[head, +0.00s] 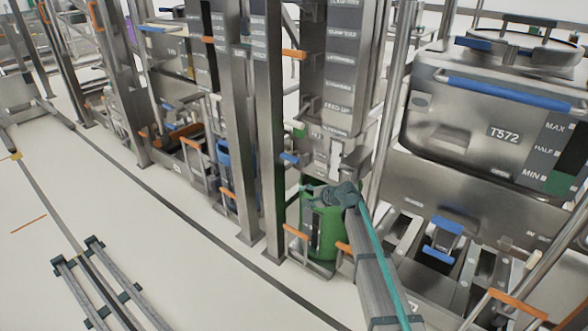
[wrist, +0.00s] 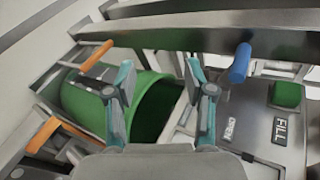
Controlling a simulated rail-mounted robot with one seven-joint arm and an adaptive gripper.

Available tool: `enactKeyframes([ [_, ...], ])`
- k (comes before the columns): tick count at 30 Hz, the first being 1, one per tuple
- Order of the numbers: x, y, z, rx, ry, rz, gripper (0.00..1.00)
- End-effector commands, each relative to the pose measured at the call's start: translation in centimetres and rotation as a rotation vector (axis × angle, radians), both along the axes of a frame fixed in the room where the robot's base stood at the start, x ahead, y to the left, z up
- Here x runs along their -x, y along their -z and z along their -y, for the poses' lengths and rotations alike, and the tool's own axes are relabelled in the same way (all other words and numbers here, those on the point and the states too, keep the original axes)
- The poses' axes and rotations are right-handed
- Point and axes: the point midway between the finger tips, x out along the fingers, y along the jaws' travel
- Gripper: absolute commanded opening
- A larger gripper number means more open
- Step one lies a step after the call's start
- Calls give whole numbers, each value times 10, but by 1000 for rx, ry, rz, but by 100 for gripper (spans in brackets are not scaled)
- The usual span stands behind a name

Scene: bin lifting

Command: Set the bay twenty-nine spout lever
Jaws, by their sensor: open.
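My gripper (head: 322,192) is open and empty, just above a green bin (head: 326,238) in a steel bay. In the wrist view the gripper (wrist: 153,84) has its fingers spread over the bin's open mouth, and the green bin (wrist: 84,108) lies to the left and behind them. A blue-handled lever (head: 289,158) sticks out of the bay front, left of and above my gripper. A blue handle (wrist: 240,63) also shows in the wrist view, right of the fingers and apart from them. Near it are FILL and OPEN labels. No bay number is readable, so I cannot tell which bay this is.
Orange handles (head: 296,231) stand at the bay's lower front. A steel post (head: 270,130) rises just left of the bay. A large steel tank marked T572 (head: 500,125) is at the right. The pale floor (head: 140,215) is clear left of the bay, apart from rails (head: 100,280).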

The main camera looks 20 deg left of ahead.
Motion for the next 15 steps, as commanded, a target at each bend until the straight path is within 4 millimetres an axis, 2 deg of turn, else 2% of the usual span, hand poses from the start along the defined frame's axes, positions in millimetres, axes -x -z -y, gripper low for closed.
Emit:
enactKeyframes([
  [1, -29, -26, -22, -95, 56, -25, 54],
  [3, -55, -63, -36, -232, 146, -93, 54],
  [4, -64, -71, -38, -285, 185, -130, 54],
  [6, -74, -78, -39, -380, 257, -210, 54],
  [9, -78, -85, -37, -458, 323, -281, 54],
  [15, -83, -83, -40, -481, 352, -321, 54],
])
